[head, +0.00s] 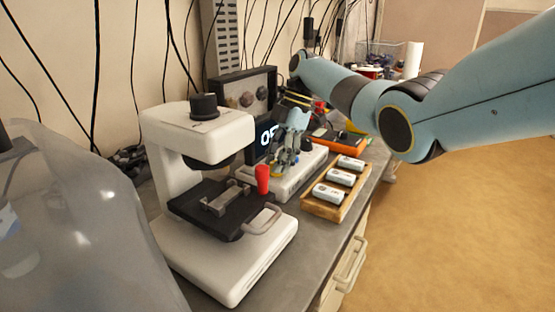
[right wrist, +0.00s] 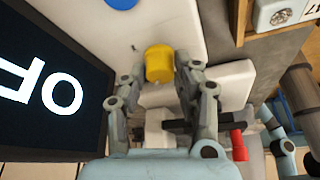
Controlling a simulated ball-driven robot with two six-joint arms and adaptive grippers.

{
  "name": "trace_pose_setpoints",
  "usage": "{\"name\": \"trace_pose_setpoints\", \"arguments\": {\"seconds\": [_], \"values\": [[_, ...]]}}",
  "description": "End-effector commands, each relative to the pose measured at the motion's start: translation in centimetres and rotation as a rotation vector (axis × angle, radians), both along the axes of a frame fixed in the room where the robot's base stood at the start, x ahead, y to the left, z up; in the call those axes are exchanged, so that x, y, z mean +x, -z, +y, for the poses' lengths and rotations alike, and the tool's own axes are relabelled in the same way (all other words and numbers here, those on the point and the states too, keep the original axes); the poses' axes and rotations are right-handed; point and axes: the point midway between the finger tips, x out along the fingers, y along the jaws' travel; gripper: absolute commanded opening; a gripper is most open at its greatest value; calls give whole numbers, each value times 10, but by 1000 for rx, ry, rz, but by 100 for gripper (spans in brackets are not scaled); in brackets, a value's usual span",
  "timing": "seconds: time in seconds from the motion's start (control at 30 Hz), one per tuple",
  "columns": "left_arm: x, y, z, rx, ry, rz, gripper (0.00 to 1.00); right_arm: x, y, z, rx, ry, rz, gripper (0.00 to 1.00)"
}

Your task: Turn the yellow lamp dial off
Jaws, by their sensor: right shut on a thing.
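The yellow lamp dial (right wrist: 158,66) shows between my right gripper's fingertips in the right wrist view. Only a small yellow part (head: 275,171) of it shows in the head view, behind the fingers. My right gripper (head: 286,158) reaches down to the white lamp base (head: 304,181) and is shut on the dial, with one finger on each side. A dark display (head: 262,138) stands behind it. In the right wrist view the display (right wrist: 45,90) shows large white letters starting "OF", cut off by the picture's edge. My left gripper is not in view.
A white microscope-like stand (head: 183,237) with a black stage is close to the left of the gripper. A red knob (head: 262,180) stands near the fingers. A wooden tray (head: 322,213) with white blocks lies to the right. Cables hang on the wall behind.

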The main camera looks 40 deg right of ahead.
Motion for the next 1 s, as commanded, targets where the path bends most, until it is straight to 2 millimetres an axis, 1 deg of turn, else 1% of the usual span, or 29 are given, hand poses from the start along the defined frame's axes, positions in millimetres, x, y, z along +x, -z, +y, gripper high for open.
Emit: {"name": "trace_pose_setpoints", "arguments": {"seconds": [0.03,0.17,0.2,0.43,0.53,0.67,0.8,1.0], "values": [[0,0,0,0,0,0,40,-1,1,1,2,-1,2,33],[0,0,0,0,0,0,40,0,1,1,2,0,1,50],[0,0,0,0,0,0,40,0,1,1,1,0,1,52],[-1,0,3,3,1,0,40,0,0,0,1,1,0,52],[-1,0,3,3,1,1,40,0,-6,-3,0,1,-1,52],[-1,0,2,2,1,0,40,1,-26,-11,-1,3,-4,52],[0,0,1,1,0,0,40,1,-57,-24,-1,2,-4,52],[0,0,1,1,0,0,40,1,-92,-38,1,1,-2,52]]}}
